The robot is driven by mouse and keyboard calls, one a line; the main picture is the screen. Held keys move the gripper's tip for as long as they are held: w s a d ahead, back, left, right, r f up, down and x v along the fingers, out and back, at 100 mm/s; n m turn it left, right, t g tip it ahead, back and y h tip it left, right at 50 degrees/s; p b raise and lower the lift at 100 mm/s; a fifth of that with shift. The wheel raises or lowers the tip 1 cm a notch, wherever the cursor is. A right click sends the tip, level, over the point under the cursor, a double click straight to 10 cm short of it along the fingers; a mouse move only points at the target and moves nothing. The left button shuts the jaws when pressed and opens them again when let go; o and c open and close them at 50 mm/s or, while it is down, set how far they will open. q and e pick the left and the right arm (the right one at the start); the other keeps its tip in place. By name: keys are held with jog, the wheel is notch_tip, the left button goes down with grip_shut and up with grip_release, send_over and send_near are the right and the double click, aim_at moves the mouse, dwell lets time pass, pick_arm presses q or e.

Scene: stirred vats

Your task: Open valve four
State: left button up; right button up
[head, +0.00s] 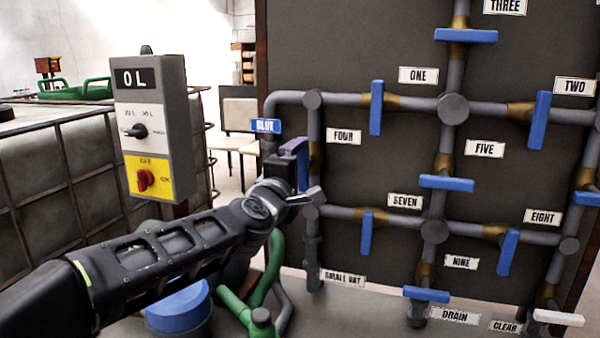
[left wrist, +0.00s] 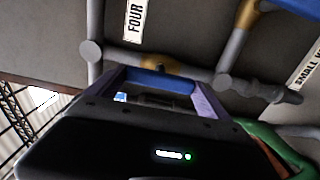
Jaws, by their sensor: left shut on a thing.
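The label FOUR (head: 343,136) stands right of a vertical grey pipe (head: 314,125) at the panel's left. My left gripper (head: 298,165) reaches this pipe and is shut on the blue handle of valve four (head: 303,172), which the gripper mostly hides in the head view. In the left wrist view the blue handle (left wrist: 165,82) lies between my purple fingers, in front of the pipe and its brass body. There it looks roughly in line with the pipe, but its ends are hidden. The label FOUR (left wrist: 134,20) also shows there. My right gripper is not in view.
Valve one's handle (head: 376,107) and valve seven's handle (head: 366,232) are nearby on the right. A grey control box (head: 152,125) with a red knob stands left, above my arm. A green hose (head: 268,275) and a blue cap (head: 178,310) are below.

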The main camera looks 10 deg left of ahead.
pick_arm(q)
jog(key=o, duration=1.1)
jog(key=s, duration=0.7)
jog(key=shift+s+a, duration=0.25)
jog(key=shift+s, duration=0.1)
